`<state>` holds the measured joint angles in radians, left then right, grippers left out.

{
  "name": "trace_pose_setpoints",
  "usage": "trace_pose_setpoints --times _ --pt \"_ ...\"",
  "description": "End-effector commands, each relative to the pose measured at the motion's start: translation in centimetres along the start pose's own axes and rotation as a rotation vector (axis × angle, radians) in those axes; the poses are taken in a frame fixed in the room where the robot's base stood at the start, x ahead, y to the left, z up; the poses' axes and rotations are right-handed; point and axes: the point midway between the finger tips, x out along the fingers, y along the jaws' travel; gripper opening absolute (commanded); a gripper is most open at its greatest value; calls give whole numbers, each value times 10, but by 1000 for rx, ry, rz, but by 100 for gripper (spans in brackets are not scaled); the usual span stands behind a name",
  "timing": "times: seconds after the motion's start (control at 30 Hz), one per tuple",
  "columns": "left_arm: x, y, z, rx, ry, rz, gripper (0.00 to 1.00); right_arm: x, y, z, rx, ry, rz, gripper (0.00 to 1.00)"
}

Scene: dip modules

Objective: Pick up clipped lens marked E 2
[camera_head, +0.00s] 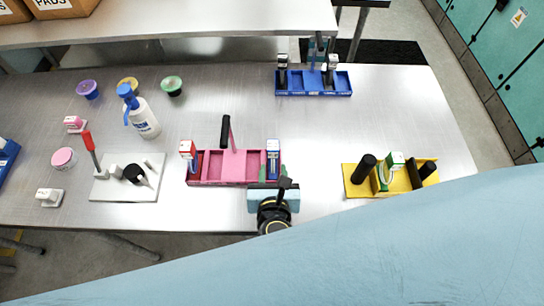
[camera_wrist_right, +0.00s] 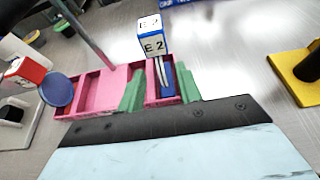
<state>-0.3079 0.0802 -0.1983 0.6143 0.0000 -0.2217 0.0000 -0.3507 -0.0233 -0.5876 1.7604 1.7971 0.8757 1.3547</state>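The clipped lens marked E 2 (camera_wrist_right: 151,42) has a white and blue tag on top. It stands in the right end compartment of the pink tray (camera_wrist_right: 98,84), and its tag also shows in the head view (camera_head: 273,146). My right gripper (camera_wrist_right: 160,92) has green fingers, one on each side of that compartment. The fingers are apart, with the lens between them and no clear contact. In the head view my right gripper (camera_head: 272,177) is at the tray's near right end. My left gripper is not in view.
A red-tagged lens (camera_head: 188,149) stands in the tray's left end, with a black handle (camera_head: 226,132) at its middle. A yellow tray (camera_head: 359,188) is to the right, a blue tray (camera_head: 314,93) behind. A white board (camera_head: 112,190) and pump bottle (camera_head: 146,121) are left.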

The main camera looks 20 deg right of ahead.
Motion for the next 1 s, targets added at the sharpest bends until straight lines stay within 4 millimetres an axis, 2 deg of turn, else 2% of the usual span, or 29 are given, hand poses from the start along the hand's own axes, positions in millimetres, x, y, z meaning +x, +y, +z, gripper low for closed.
trace_pose_setpoints --times 0.03,0.17,0.33,0.43,0.6,0.7,0.93,1.0 --pt "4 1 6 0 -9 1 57 10 0 0 0 -4 0 35" --pt "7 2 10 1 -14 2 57 25 0 -1 -2 -1 0 35" --pt "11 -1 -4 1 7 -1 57 36 0 0 -2 -1 0 35" --pt "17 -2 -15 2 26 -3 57 52 0 -1 -2 -3 -1 35" --pt "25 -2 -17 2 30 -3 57 76 0 -1 -2 -2 0 35" --pt "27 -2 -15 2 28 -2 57 82 0 -1 -2 -1 0 35" --pt "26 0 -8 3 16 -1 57 82 0 0 -2 0 0 35" --pt "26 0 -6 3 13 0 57 82 0 0 -2 0 0 25"
